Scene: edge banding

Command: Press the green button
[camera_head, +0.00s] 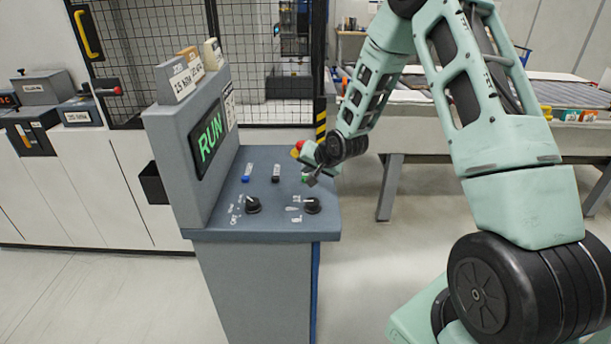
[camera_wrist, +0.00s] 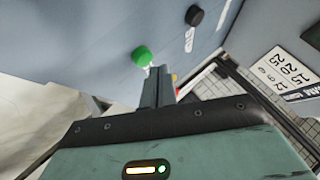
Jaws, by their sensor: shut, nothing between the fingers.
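The green button (camera_wrist: 141,56) stands on the grey console panel in the wrist view, just beyond and slightly left of my fingertips. In the head view only a small part of the green button (camera_head: 304,178) shows beside my gripper (camera_head: 312,181). My gripper is over the right side of the console top, its fingers shut with nothing between them. The fingers (camera_wrist: 160,70) also show in the wrist view, close to the button. I cannot tell whether they touch it. The console (camera_head: 265,221) has an upright screen (camera_head: 208,138) reading RUN in green.
Two black knobs (camera_head: 253,205) (camera_head: 312,205) are nearer the front edge. A red and yellow part (camera_head: 297,149) shows behind my gripper. A mesh fence (camera_head: 265,60) stands behind the console.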

